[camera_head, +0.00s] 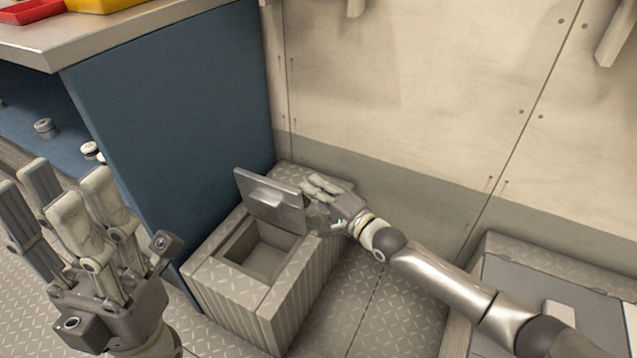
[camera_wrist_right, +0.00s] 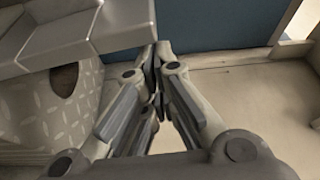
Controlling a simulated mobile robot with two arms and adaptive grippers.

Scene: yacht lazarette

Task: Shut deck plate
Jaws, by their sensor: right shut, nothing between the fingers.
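The deck plate (camera_head: 270,203) is a grey lid with a raised grip, standing up and tilted at the back edge of a low ribbed box (camera_head: 303,290). The square opening below it is uncovered and looks empty. My right gripper (camera_head: 315,184) is shut and empty, at the plate's upper right, on its back side; whether it touches is hard to tell. In the right wrist view the shut fingers (camera_wrist_right: 159,50) lie beside a grey slab (camera_wrist_right: 120,25), apparently the plate. My left gripper (camera_head: 62,190) is open and empty, left of the box and apart from it.
A blue cabinet panel (camera_head: 175,110) stands close along the box's left side. A worktop (camera_head: 110,28) with a red tray (camera_head: 30,10) and a yellow one is above it. A pale wall (camera_head: 410,90) is behind. Another grey box (camera_head: 530,255) stands at the right, with tread-plate floor (camera_head: 370,315) between.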

